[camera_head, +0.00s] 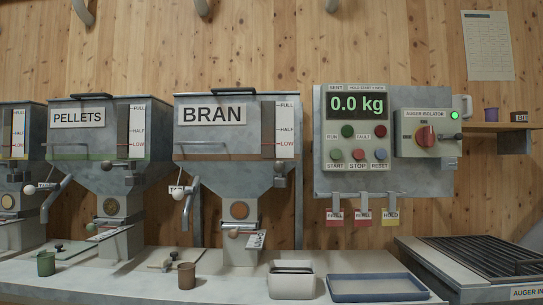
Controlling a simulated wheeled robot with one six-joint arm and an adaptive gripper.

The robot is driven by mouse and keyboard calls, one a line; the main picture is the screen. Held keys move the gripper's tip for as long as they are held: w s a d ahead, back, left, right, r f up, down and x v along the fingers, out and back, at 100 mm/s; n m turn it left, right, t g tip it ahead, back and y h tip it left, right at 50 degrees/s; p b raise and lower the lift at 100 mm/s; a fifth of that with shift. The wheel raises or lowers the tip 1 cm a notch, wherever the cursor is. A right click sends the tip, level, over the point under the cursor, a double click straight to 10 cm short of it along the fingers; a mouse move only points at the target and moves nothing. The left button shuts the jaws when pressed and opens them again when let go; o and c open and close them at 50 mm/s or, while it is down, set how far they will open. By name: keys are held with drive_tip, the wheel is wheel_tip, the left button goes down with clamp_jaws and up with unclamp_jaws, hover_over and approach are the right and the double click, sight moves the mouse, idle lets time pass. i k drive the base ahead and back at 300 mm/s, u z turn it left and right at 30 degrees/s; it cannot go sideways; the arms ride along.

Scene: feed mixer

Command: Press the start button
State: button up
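The start button (336,154) is a small greenish round button on the grey control panel (330,181), above the label START. It is the leftmost of a row of three. The display (358,105) reads 0.0 kg. Nothing covers the start button. My gripper is not in this view.
The auger isolator (426,134) with a red knob is right of the buttons. Tags (362,216) hang below the panel. The bran hopper (230,127) stands to the left. A cream tub (292,284), a blue tray (378,290) and a grated auger inlet (480,256) lie below.

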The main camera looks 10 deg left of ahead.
sight(335, 154)
drive_tip(key=u, duration=0.35)
drive_tip(key=i, duration=0.5)
drive_tip(key=k, duration=1.35)
drive_tip(key=u, duration=0.8)
drive_tip(key=i, duration=1.8)
drive_tip(key=z, duration=0.85)
